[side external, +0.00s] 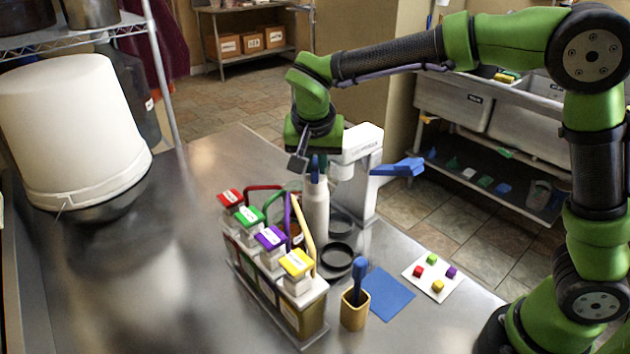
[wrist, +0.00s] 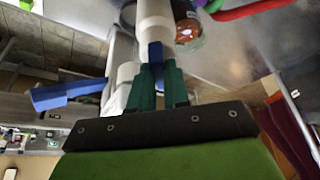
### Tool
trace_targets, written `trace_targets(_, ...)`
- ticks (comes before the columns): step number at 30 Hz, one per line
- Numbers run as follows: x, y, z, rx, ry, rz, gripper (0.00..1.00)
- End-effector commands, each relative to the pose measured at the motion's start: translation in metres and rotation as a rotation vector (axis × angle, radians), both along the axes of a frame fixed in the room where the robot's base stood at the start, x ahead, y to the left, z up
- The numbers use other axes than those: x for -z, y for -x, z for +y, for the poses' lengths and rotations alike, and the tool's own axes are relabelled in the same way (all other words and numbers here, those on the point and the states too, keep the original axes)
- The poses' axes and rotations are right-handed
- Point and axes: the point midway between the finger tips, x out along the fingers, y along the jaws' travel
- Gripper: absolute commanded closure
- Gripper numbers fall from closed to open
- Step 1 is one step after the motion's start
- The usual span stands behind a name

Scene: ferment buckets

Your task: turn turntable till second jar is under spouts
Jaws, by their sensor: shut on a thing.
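My gripper (side external: 314,163) is shut on the blue knob (wrist: 155,53) at the top of a white upright cylinder (side external: 315,207). In the wrist view the dark green fingers (wrist: 155,82) close around that knob. A clear jar with orange-brown contents (wrist: 187,34) stands beside the cylinder; in the side view it is partly hidden behind the rack. Red, green, purple and yellow curved spouts (side external: 304,245) rise from a rack of containers with matching lids (side external: 270,238). I cannot make out a turntable surface or a second jar clearly.
A white machine (side external: 360,150) with a blue lever (side external: 398,170) stands just behind the cylinder. Dark round rings (side external: 337,257), a wooden cup (side external: 355,310), a blue mat (side external: 391,293) and a card with coloured cubes (side external: 433,276) lie to the right. A large white bucket (side external: 75,130) stands left.

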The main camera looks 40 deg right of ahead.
Motion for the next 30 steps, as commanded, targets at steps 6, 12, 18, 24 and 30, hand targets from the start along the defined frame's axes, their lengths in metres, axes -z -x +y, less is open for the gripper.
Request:
trace_targets(6,0.007,0.003,0.002,0.001,0.000,0.016,1.00)
trace_targets(12,0.007,0.003,0.002,0.000,-0.001,0.017,0.75)
trace_targets(18,0.004,0.002,0.001,0.000,0.000,0.011,0.58)
trace_targets(24,0.002,0.001,0.001,0.000,0.000,0.006,0.58)
trace_targets(30,-0.017,0.005,0.006,-0.001,-0.001,0.002,0.58)
